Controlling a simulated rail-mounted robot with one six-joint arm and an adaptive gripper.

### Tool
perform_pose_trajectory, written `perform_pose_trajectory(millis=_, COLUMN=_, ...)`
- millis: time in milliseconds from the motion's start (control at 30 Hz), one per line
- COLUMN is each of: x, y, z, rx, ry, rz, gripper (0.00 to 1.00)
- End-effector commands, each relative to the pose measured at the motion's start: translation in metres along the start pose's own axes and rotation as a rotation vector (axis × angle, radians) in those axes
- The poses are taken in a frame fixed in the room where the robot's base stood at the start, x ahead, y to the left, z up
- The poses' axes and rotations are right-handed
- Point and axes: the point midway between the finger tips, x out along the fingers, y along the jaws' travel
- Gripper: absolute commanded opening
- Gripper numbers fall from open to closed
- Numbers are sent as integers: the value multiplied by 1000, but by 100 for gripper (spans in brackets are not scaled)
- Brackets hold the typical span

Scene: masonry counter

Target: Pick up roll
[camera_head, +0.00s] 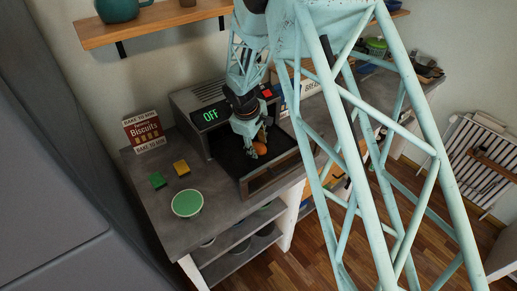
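A small orange-brown round thing, which looks like the roll (260,149), is at the mouth of the oven (217,114). The oven's display reads OFF and its door (271,179) is folded down open. My gripper (257,146) points down into the oven opening, with its fingers right at the roll. The gripper partly hides the roll. I cannot tell whether the fingers are closed on it or just beside it, or whether it rests on the oven floor.
A wooden shelf (160,20) hangs above. Dishes and a green basket (376,46) stand farther right.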

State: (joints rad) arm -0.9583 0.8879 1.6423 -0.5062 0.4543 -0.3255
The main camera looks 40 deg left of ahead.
Motion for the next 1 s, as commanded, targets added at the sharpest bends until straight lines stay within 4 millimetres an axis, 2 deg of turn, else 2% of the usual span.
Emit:
perform_pose_trajectory(millis=233, x=0, y=0, z=0, rx=0, ry=0, rz=0, gripper=38)
perform_pose_trajectory(millis=400, x=0, y=0, z=0, rx=0, ry=0, rz=0, gripper=23)
perform_pose_trajectory(millis=500, x=0, y=0, z=0, rx=0, ry=0, rz=0, gripper=19)
perform_pose_trajectory(millis=767, x=-1, y=0, z=0, rx=0, ry=0, rz=0, gripper=19)
perform_pose_trajectory(millis=1000, x=-12, y=4, z=0, rx=2, ry=1, rz=1, gripper=19)
